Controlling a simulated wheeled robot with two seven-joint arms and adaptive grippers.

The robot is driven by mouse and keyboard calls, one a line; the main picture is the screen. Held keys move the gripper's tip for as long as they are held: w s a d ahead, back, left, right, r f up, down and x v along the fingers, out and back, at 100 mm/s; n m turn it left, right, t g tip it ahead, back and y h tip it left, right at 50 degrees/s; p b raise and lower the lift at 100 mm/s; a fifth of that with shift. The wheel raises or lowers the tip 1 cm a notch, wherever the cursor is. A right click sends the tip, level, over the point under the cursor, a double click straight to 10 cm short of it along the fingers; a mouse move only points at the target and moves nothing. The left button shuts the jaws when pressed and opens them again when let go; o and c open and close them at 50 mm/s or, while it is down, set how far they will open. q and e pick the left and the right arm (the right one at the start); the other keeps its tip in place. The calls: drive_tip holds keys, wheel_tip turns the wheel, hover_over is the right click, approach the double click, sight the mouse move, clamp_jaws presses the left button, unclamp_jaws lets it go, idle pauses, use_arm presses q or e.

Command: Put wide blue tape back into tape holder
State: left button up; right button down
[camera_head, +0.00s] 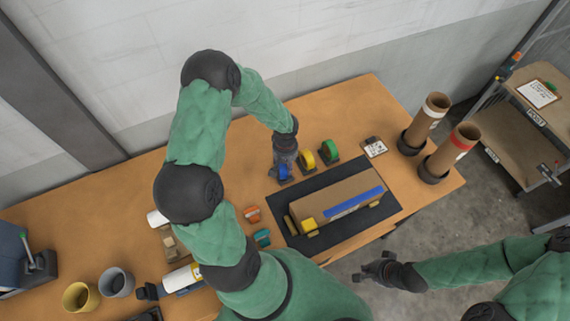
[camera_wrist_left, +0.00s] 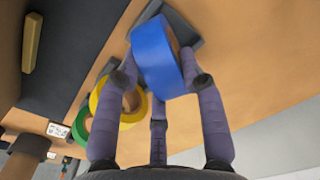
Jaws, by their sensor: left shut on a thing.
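The wide blue tape (camera_head: 284,173) is a thick roll in my left gripper (camera_head: 284,165), at the back of the wooden table. In the left wrist view the roll (camera_wrist_left: 157,57) sits between the fingers of the left gripper (camera_wrist_left: 160,85), which are shut on it. A dark grey tape holder (camera_wrist_left: 186,27) shows just behind the roll; I cannot tell whether the roll is seated in it or only close. My right gripper (camera_head: 378,271) hangs over the floor in front of the table, away from the tape; its finger opening is unclear.
A yellow tape (camera_head: 306,159) and a green tape (camera_head: 329,150) stand in line to the right of the blue one. A dark mat (camera_head: 380,209) with a cardboard box (camera_head: 338,197) lies in front. Two cardboard tubes (camera_head: 428,118) stand at the table's right end.

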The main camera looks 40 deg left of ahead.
use_arm(q)
drive_tip(key=shift+f, duration=0.2)
drive_tip(key=o, duration=1)
drive_tip(key=shift+r+p, duration=0.6)
wheel_tip(320, 180, up, 12)
drive_tip(key=shift+f, duration=0.15)
drive_tip(key=shift+d+f, duration=0.1)
